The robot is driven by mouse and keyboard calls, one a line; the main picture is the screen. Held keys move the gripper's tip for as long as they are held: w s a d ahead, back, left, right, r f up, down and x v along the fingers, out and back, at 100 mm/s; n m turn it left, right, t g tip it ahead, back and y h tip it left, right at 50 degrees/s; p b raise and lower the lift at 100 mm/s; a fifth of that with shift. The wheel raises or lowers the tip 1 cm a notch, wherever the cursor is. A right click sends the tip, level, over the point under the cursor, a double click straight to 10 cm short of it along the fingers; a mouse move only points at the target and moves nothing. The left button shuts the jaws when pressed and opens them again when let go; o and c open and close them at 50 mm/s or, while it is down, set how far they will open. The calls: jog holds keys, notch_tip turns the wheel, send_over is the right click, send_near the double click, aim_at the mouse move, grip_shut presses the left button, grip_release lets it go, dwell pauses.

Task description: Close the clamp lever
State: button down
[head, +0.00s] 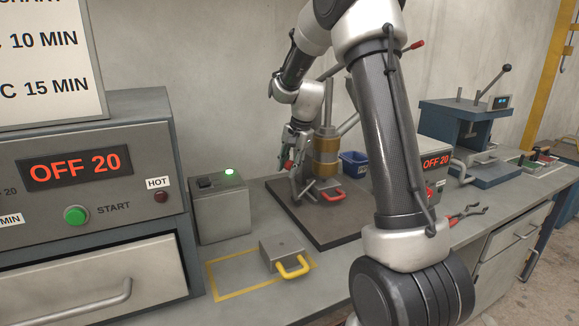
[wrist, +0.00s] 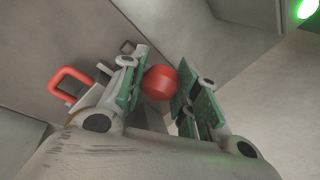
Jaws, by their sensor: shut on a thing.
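My gripper (head: 294,150) is at the left side of the brass-banded press (head: 327,158) on the dark base plate. In the wrist view my gripper (wrist: 162,92) has its green-padded fingers on either side of a red ball knob (wrist: 159,83) and is shut on it. This knob appears to be the end of the clamp lever. In the head view only a bit of red (head: 287,166) shows at the fingers. The lever's shaft is mostly hidden by my gripper, so its angle is unclear.
A red U-handle (head: 333,196) lies at the press's foot. A grey box with a green light (head: 229,171) stands left of my gripper. A blue bin (head: 354,164) is behind.

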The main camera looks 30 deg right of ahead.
jog(key=shift+d+r, duration=0.1)
jog(key=shift+d, duration=1.65)
jog(key=c, duration=1)
grip_release()
jog(key=shift+d, duration=0.2)
jog(key=shift+c, duration=0.2)
jog(key=shift+a, duration=0.1)
jog(key=v, duration=1.2)
